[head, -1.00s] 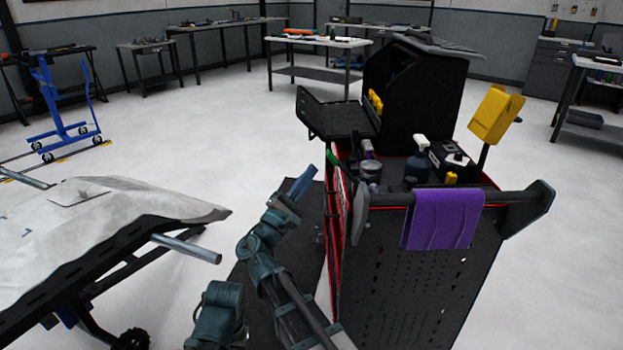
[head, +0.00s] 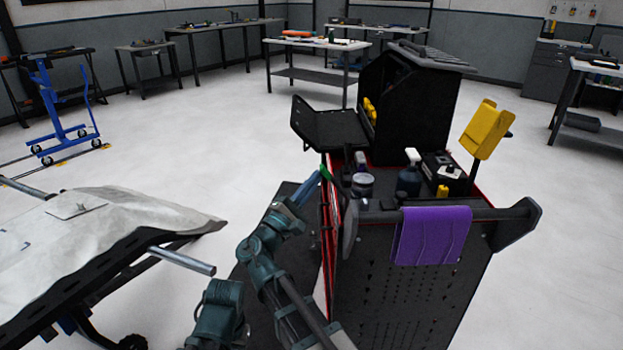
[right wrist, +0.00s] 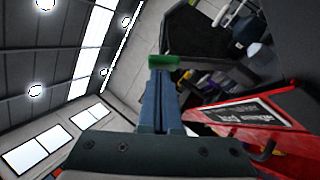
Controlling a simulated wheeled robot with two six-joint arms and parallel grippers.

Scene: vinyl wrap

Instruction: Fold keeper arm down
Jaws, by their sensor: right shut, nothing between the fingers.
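A small green piece (head: 326,172), probably the end of the keeper arm, stands at the left edge of the tool cart. It also shows in the right wrist view (right wrist: 165,62), straight beyond my fingertips; the rest of the arm is hard to make out. My right gripper (head: 318,181) has blue fingers, shut and empty, pointing up at the green piece. In the right wrist view the fingers (right wrist: 161,75) seem to meet or nearly meet it; I cannot tell whether they touch. My left gripper is not in view.
The black and red cart (head: 410,290) carries bottles, a jar (head: 362,185), a purple cloth (head: 432,235) and a yellow pad (head: 481,129). A covered panel on a stand (head: 110,230) with a protruding metal bar (head: 182,261) is at left. Open floor lies behind.

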